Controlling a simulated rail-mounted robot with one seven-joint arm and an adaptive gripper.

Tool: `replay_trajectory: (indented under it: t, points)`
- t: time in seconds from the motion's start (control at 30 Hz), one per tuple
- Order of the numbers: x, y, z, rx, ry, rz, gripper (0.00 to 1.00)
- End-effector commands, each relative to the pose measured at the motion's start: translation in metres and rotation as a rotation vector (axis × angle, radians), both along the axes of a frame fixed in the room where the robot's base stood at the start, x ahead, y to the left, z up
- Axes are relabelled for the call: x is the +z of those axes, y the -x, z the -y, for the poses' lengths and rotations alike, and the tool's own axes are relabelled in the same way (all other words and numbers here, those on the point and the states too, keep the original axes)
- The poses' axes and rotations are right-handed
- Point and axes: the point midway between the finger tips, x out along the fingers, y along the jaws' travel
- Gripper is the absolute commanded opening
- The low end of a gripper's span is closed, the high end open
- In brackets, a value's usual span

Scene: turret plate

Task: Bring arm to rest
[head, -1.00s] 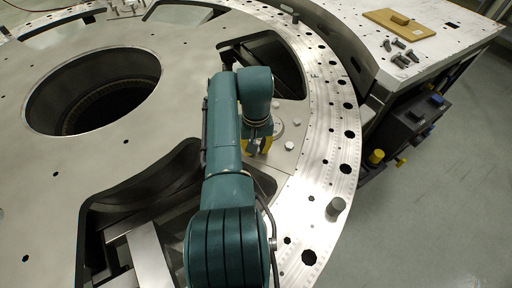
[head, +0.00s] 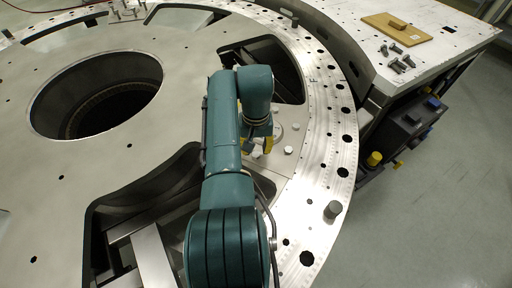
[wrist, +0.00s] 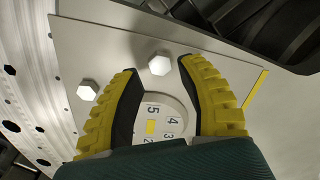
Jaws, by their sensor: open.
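My gripper (wrist: 162,105) is open and empty, with its two yellow and black fingers apart in the wrist view. Between and beyond the fingertips is a round numbered dial (wrist: 160,118) on a flat plate (wrist: 100,45). Part of the dial is hidden by the fingers and my wrist. Two pale hexagonal bolt heads, one at the left (wrist: 87,91) and one near the middle (wrist: 160,64), stand on the plate. In the head view my gripper (head: 258,146) is mostly hidden behind my arm, with yellow finger parts showing above the plate.
The large metal ring (head: 325,130) has many holes and an upright peg (head: 333,210). Deep openings lie beside my arm, with a large round hole (head: 95,95) at left. A side table (head: 455,50) at right holds a wooden board (head: 397,27) and several loose bolts (head: 402,65).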

Motion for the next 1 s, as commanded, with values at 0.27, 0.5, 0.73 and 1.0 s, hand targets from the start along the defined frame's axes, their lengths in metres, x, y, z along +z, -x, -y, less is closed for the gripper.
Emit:
replay_trajectory:
  t: [0.27, 0.5, 0.73, 1.0]
  points:
    - [0.047, 0.000, 0.000, 0.000, 0.000, -0.001, 0.39]
    - [0.043, 0.000, 0.000, 0.000, 0.000, 0.000, 0.39]
    - [0.043, 0.000, 0.000, 0.000, 0.000, 0.000, 0.39]
    - [0.061, -0.050, 0.007, -0.011, -0.023, 0.291, 0.39]
